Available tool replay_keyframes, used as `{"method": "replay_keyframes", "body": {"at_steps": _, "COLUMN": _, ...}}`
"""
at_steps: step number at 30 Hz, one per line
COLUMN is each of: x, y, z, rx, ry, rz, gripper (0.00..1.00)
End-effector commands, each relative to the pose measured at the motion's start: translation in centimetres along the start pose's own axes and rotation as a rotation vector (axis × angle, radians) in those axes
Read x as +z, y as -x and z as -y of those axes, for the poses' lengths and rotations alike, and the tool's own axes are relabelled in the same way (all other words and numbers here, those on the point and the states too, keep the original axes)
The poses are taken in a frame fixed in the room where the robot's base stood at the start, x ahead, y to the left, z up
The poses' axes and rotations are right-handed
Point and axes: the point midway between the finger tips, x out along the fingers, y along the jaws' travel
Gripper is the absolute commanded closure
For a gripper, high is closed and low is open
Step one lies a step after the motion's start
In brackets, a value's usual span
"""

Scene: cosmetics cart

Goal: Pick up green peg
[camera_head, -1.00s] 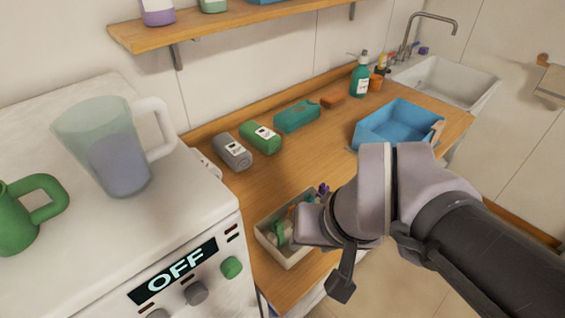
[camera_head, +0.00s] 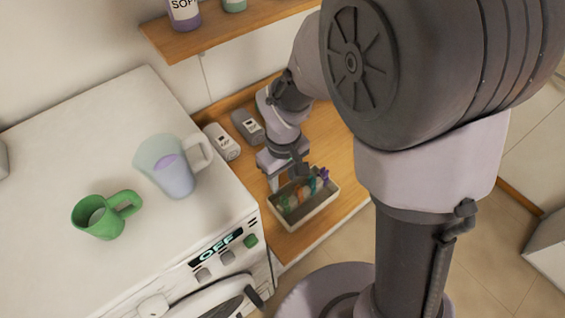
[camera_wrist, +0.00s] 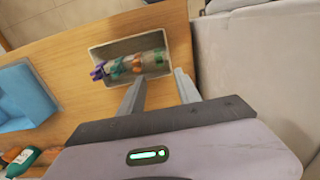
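The green peg (camera_wrist: 158,56) lies at the right end of a row of pegs in a pale box (camera_wrist: 125,45) in the wrist view. Orange (camera_wrist: 137,63), teal (camera_wrist: 117,66) and purple (camera_wrist: 97,71) pegs lie left of it. In the head view the box (camera_head: 305,217) sits on the wooden counter, and the green peg (camera_head: 284,203) shows at its left end. My gripper (camera_wrist: 157,77) is open with nothing between its fingers. It points towards the box, with the green peg just beyond the gap. In the head view my gripper (camera_head: 284,178) is at the box's back left edge.
A white machine (camera_head: 215,215) stands close left of the box, carrying a green mug (camera_head: 100,215) and a clear jug (camera_head: 170,170). A blue bin (camera_wrist: 25,97) sits at left in the wrist view. A shelf (camera_head: 220,35) hangs above.

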Motion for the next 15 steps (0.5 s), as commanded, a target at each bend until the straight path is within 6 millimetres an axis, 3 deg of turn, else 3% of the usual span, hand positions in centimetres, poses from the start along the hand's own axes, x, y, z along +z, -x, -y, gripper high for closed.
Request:
{"method": "replay_keyframes", "body": {"at_steps": 1, "x": 0.1, "y": -1.9, "z": 0.0, "rx": -0.002, "ry": -0.001, "rz": 0.004, "gripper": 0.6}}
{"method": "replay_keyframes", "body": {"at_steps": 3, "x": 0.1, "y": -3.5, "z": 0.0, "rx": -0.002, "ry": -0.001, "rz": 0.004, "gripper": 0.6}}
{"method": "replay_keyframes", "body": {"at_steps": 9, "x": 0.2, "y": -6.0, "z": 0.0, "rx": -0.001, "ry": -0.003, "rz": 0.0, "gripper": 0.6}}
{"method": "replay_keyframes", "body": {"at_steps": 15, "x": 0.8, "y": -9.9, "z": 0.0, "rx": -0.001, "ry": -0.003, "rz": 0.001, "gripper": 0.6}}
